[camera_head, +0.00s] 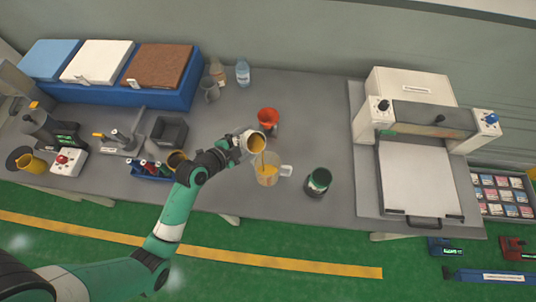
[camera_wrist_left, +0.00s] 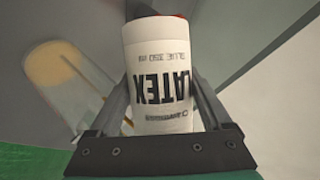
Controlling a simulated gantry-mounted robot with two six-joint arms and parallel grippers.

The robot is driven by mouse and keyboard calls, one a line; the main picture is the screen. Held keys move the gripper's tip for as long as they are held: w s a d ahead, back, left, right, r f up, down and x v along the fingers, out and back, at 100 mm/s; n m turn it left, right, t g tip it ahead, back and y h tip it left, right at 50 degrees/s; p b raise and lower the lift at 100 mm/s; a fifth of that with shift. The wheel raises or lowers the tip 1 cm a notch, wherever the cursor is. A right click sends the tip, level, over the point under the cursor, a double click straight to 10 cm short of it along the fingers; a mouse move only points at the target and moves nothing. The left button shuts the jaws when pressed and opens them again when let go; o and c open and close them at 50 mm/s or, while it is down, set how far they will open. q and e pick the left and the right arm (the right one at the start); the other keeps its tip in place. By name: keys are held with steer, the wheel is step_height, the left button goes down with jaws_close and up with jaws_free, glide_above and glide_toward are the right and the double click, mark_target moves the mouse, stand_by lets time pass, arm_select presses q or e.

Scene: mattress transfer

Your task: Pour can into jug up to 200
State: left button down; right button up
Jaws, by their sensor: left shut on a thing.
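My left gripper (camera_head: 232,146) is shut on a white can (camera_wrist_left: 160,75) with black LATEX lettering. In the head view the can (camera_head: 254,143) is tilted towards the jug, with an orange-yellow content at its mouth. The clear jug (camera_head: 267,175) with a handle stands on the table just below the can's mouth and holds some orange-yellow liquid. A thin stream seems to run from the can down to the jug. The jug also shows in the left wrist view (camera_wrist_left: 65,80), at left. The jug's scale marks are too small to read. My right gripper is not in view.
A red funnel-like cup (camera_head: 268,117) stands behind the can, and a dark green-rimmed pot (camera_head: 318,182) stands right of the jug. A large press machine (camera_head: 420,160) fills the table's right side. A blue rack (camera_head: 165,94) and small devices (camera_head: 66,140) fill the left.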

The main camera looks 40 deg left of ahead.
arm_select(q)
steer(key=shift+f+m+y+b, duration=0.3)
steer(key=shift+f+b, duration=0.3)
steer(key=shift+b, duration=0.05)
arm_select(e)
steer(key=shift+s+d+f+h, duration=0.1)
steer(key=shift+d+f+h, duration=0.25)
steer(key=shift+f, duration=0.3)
